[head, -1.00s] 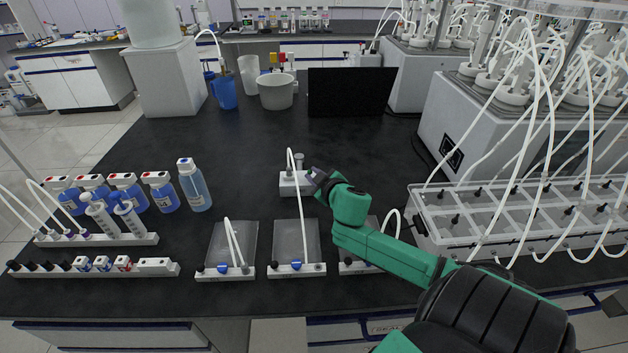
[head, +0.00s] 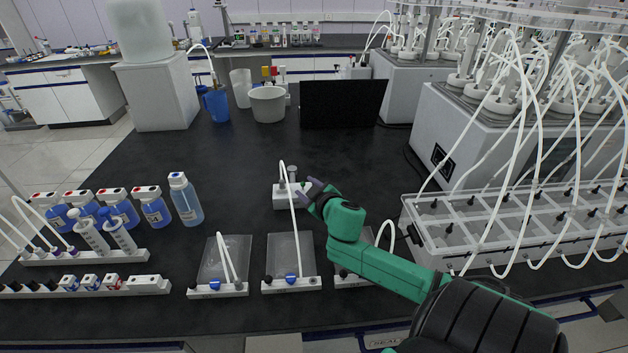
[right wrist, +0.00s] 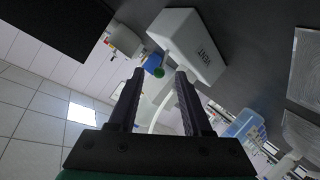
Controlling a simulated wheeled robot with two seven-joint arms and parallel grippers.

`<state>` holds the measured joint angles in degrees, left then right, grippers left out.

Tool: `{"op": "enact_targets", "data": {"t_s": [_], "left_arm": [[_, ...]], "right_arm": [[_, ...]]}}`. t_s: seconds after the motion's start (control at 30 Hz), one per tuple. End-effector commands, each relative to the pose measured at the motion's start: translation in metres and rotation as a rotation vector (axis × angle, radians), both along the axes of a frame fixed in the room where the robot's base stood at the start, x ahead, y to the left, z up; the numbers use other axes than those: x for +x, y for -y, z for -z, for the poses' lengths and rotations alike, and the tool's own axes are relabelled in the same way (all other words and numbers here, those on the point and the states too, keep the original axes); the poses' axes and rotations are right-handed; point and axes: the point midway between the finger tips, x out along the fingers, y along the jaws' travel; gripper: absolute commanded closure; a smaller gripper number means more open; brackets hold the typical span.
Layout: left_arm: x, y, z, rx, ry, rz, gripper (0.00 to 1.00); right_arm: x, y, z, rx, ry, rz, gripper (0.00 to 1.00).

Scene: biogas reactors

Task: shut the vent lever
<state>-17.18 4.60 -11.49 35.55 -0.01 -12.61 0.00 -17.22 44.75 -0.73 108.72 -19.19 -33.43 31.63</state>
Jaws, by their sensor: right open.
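A small white block (head: 284,198) stands on the black bench in the middle of the head view, with a short grey cylinder and a thin white tube at it. I cannot tell the lever's position. My right gripper (head: 306,187) is at the block's right side in the head view. In the wrist view the right gripper (right wrist: 160,75) is open, with nothing clearly held between its fingers. My left gripper is not in view.
Flat bags on white holders (head: 290,285) lie in front of the block. Blue-filled bottles (head: 186,200) stand at left. A black panel (head: 342,104), a white bucket (head: 268,104) and a blue jug (head: 216,105) stand behind. A tubed clear tank (head: 510,225) is at right.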

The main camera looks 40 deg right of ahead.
Motion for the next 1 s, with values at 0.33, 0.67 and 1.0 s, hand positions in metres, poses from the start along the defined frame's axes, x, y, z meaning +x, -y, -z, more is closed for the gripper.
{"op": "enact_targets", "data": {"t_s": [0.33, 0.67, 1.0], "left_arm": [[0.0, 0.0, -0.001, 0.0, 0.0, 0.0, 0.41], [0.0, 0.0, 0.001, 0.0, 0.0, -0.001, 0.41], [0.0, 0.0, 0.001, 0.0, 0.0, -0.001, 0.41]], "right_arm": [[-0.074, -0.023, -0.024, 0.005, -0.004, 0.001, 0.51], [-0.127, -0.039, -0.046, -0.001, 0.0, 0.0, 0.51], [-0.127, -0.04, -0.046, -0.001, 0.002, -0.001, 0.51]]}}
